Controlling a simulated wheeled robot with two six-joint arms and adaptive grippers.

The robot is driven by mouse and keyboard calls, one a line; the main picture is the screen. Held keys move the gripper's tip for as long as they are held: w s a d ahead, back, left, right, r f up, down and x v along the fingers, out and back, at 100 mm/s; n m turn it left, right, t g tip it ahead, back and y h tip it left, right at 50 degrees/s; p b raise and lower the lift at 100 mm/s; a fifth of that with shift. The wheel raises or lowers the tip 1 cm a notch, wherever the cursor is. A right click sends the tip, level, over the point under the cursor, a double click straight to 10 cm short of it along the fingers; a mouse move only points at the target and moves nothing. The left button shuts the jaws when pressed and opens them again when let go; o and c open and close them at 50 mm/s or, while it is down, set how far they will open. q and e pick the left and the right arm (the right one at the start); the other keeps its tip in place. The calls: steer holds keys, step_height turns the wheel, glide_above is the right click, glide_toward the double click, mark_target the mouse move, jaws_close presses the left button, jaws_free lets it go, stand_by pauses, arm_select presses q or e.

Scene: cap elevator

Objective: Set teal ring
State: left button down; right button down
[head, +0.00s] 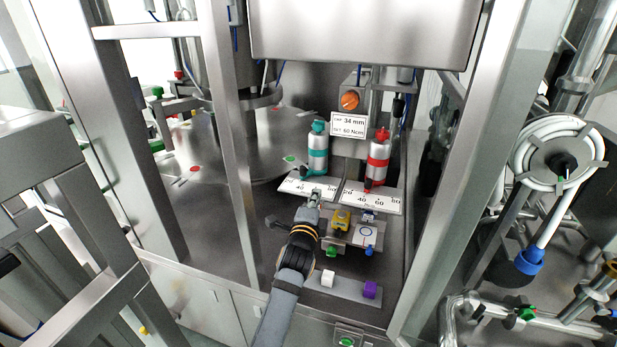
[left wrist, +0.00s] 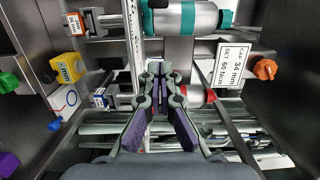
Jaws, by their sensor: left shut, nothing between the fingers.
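The teal ring (head: 317,153) is a band around an upright silver cylinder with a teal cap on top, left of a similar red-banded cylinder (head: 378,160). A teal pointer shows at its foot, over a white scale plate (head: 297,186). My left gripper (head: 314,196) is shut and empty, just in front of the scale plate and below the teal cylinder. Its closed fingers (left wrist: 160,70) also show in the left wrist view, apart from the cylinder. My right gripper is out of view.
A sign (head: 349,126) reads cap 34 mm, set 60 Ncm, below an orange knob (head: 349,100). Right of my left gripper are a yellow block (head: 342,218) and a round-marked panel (head: 367,233). White and purple blocks sit on a front strip. Steel posts frame the bay.

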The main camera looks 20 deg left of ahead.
mark_target(304, 173)
arm_select(q)
steer(key=w, duration=0.2)
steer(key=w+a, duration=0.1)
steer(key=w, duration=0.4)
steer(key=shift+w+a+r+p, duration=0.1)
steer(key=shift+w+a+p, duration=0.2)
steer(key=shift+p, duration=0.1)
steer(key=a+p, duration=0.1)
steer(key=a, duration=0.2)
steer(key=shift+w+p, duration=0.35)
steer(key=shift+w, duration=0.05)
steer(key=shift+s+a, duration=0.15)
steer(key=shift+a, duration=0.4)
steer(key=shift+d, duration=0.1)
steer(key=shift+a+p, duration=0.55)
steer(key=shift+a, duration=0.7)
steer(key=shift+w+d, duration=0.15)
steer(key=shift+w, duration=0.05)
